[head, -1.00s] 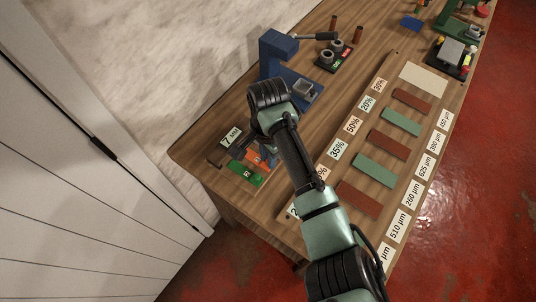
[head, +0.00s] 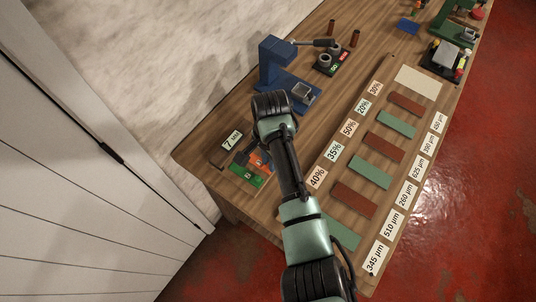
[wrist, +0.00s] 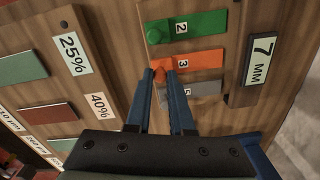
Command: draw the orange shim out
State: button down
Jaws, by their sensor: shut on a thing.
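The orange shim (wrist: 200,60), marked 3, lies flat between a green shim (wrist: 190,28) marked 2 and a grey shim (wrist: 200,89) marked 5 in the wrist view. My gripper (wrist: 160,76) is shut on the small orange knob at the shim's left end, one finger on each side. In the head view the orange shim (head: 266,160) is partly hidden by my arm; the green shim (head: 246,176) shows beside it. My fingertips are hidden there.
A dark block with a 7 MM label (wrist: 262,60) stands at the shims' right end. A blue press (head: 280,72) stands farther along the table. Red and green strips with percent cards (wrist: 73,53) lie left of the shims, across bare wood.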

jog(key=shift+d+r, duration=0.1)
jog(key=shift+d, duration=0.1)
jog(key=c, duration=0.8)
grip_release()
jog(key=shift+s, duration=0.1)
jog(key=shift+o, duration=0.2)
notch_tip(320, 180, up, 13)
